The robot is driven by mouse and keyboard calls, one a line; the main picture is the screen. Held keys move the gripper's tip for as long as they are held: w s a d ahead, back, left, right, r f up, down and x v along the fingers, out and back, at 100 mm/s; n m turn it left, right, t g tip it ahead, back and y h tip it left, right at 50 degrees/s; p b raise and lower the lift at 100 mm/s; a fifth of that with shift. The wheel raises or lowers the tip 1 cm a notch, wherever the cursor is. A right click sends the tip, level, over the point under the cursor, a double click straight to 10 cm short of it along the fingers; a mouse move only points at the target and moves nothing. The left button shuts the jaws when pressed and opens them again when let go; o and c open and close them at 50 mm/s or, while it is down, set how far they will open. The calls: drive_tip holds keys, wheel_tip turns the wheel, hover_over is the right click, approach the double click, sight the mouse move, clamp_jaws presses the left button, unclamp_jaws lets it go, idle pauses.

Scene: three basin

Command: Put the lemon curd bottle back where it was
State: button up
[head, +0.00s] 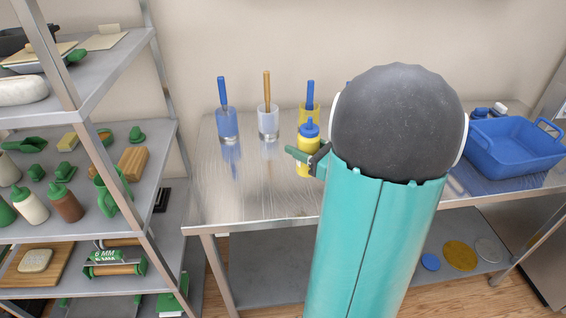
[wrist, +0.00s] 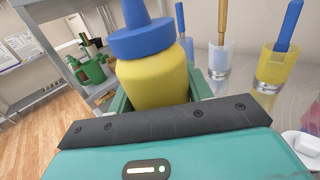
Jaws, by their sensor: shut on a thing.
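The lemon curd bottle (head: 308,142) is yellow with a blue nozzle cap. It is upright, in front of the yellow cup, and my gripper (head: 308,157) is shut around it. The wrist view shows the bottle (wrist: 155,80) large and close between the green jaws of my gripper (wrist: 155,100). My arm covers the middle of the table in the head view.
A blue cup (head: 227,125), a clear cup (head: 268,125) and a yellow cup (wrist: 275,68), each holding a tool, stand along the table's back. A blue basin (head: 515,150) sits at right. A loaded shelf rack (head: 150,105) stands at left. The table's front left is clear.

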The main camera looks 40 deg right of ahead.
drive_tip(key=shift+w+d+f, duration=0.1)
drive_tip(key=shift+w+f, duration=1.2)
drive_tip(key=shift+f, duration=0.4)
drive_tip(key=shift+w+d+f, duration=0.1)
drive_tip(key=shift+w+f, duration=1.25)
drive_tip(key=shift+f, duration=0.35)
drive_tip(key=shift+w+d+f, duration=0.1)
drive_tip(key=shift+w+f, duration=1.2)
drive_tip(key=shift+f, duration=0.4)
drive_tip(key=shift+f, duration=0.15)
drive_tip(key=o, duration=1.1)
drive_tip(key=shift+r, duration=0.2)
drive_tip(key=s, duration=0.4)
drive_tip(key=s+d, duration=0.1)
drive_tip(key=s, duration=0.3)
drive_tip(key=s+d, duration=0.1)
drive_tip(key=s, duration=0.3)
